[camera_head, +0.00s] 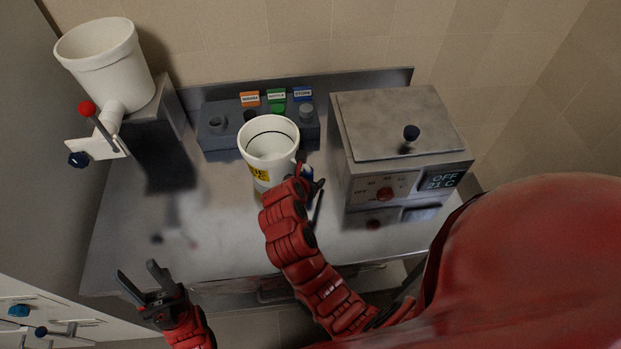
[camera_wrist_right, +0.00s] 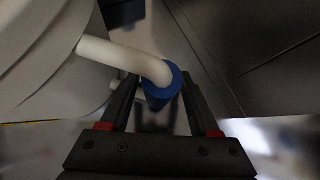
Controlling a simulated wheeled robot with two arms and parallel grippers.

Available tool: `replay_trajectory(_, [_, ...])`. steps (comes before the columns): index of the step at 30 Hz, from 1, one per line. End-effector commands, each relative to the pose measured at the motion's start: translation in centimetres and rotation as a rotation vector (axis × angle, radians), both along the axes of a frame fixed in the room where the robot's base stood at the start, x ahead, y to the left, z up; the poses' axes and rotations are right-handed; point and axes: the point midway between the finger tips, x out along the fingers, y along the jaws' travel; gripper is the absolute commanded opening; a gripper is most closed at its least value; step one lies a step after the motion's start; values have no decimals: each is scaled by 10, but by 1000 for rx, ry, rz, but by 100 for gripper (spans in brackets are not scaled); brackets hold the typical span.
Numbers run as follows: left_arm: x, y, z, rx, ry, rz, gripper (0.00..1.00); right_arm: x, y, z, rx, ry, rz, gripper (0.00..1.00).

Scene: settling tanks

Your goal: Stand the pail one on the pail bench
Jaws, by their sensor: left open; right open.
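A white pail (camera_head: 262,167) with a yellow label, partly hidden by my right arm, is upright near the middle of the steel bench (camera_head: 225,245). Its base is hidden, so I cannot tell whether it touches the bench. My right gripper (camera_head: 313,186) is at the pail's right side. In the right wrist view, the pail (camera_wrist_right: 40,70) fills the left, and its white handle with a blue grip (camera_wrist_right: 160,95) lies between the open fingers of the right gripper (camera_wrist_right: 158,108). My left gripper (camera_head: 141,277) is open and empty by the bench's front left edge.
A grey block (camera_head: 217,138) with orange, green and blue tags stands behind the pail. A metal heater box (camera_head: 395,125) reading OFF 21 C stands right. A white hopper (camera_head: 105,65) with a red-knobbed lever (camera_head: 88,108) is back left. The bench's front left is clear.

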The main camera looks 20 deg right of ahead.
Motion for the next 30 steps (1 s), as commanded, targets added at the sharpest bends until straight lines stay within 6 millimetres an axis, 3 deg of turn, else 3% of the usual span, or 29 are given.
replay_trajectory(5, [0,0,-3,0,0,0,50,-6,7,7,0,-1,1,63])
replay_trajectory(15, [0,0,-9,0,0,0,50,-38,41,53,0,-6,7,63])
replay_trajectory(18, [0,0,12,0,0,0,50,-49,51,70,3,2,5,63])
replay_trajectory(30, [0,0,20,0,0,0,50,-63,62,82,0,0,-1,63])
